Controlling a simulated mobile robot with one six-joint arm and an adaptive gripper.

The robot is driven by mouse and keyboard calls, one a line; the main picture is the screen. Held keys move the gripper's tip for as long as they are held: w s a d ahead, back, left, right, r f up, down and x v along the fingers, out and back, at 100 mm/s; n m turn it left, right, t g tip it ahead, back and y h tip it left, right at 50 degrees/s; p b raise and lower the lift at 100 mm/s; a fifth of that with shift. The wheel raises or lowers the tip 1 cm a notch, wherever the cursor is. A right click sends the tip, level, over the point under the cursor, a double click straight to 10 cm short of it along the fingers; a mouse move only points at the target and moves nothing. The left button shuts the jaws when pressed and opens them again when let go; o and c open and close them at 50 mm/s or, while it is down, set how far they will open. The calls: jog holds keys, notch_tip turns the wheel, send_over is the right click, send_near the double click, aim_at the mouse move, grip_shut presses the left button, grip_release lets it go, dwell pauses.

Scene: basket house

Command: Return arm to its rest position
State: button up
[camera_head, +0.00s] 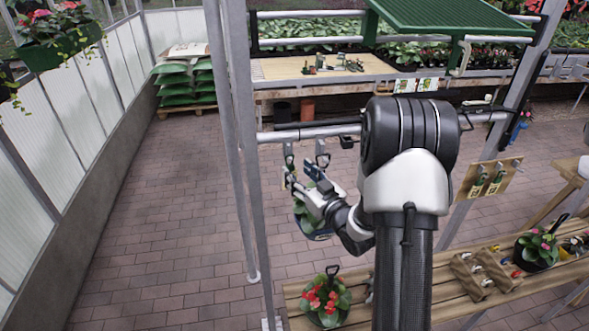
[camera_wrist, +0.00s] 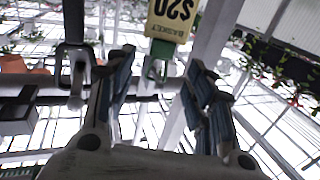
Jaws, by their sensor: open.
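My gripper (camera_head: 308,180) is in front of my arm's shoulder, beside the metal rail (camera_head: 310,132) with hanging hooks. Its jaws stand apart and I see nothing held between them. In the wrist view the two blue-padded fingers of my gripper (camera_wrist: 163,85) are spread. A yellow "$20 BASKET" tag (camera_wrist: 172,18) with a green clip shows beyond them. My arm is bent, with the forearm reaching left.
A wooden bench (camera_head: 455,307) below holds a red-flowered pot (camera_head: 325,304) and a pink-flowered pot (camera_head: 537,247). A metal post (camera_head: 248,150) stands left of the gripper. A black hook (camera_wrist: 75,62) is close by the left finger in the wrist view. The brick floor at left is clear.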

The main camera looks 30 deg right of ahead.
jog(key=s, duration=0.9)
jog(key=s+a+f+g+b, duration=0.3)
jog(key=s+a+g+b, duration=0.3)
jog(key=s+a, duration=0.3)
jog(key=s+a+f+g+h+b, duration=0.1)
jog(key=s+a+f+g+b, duration=0.2)
jog(key=s+a+g+b, duration=0.4)
jog(key=s+a+b, duration=0.1)
jog(key=s+a, duration=0.1)
jog(key=s, duration=0.7)
jog(key=shift+s+a+m+b, duration=0.25)
jog(key=shift+a+m+b, duration=0.1)
jog(key=shift+a+m, duration=0.05)
jog(key=shift+d, duration=0.1)
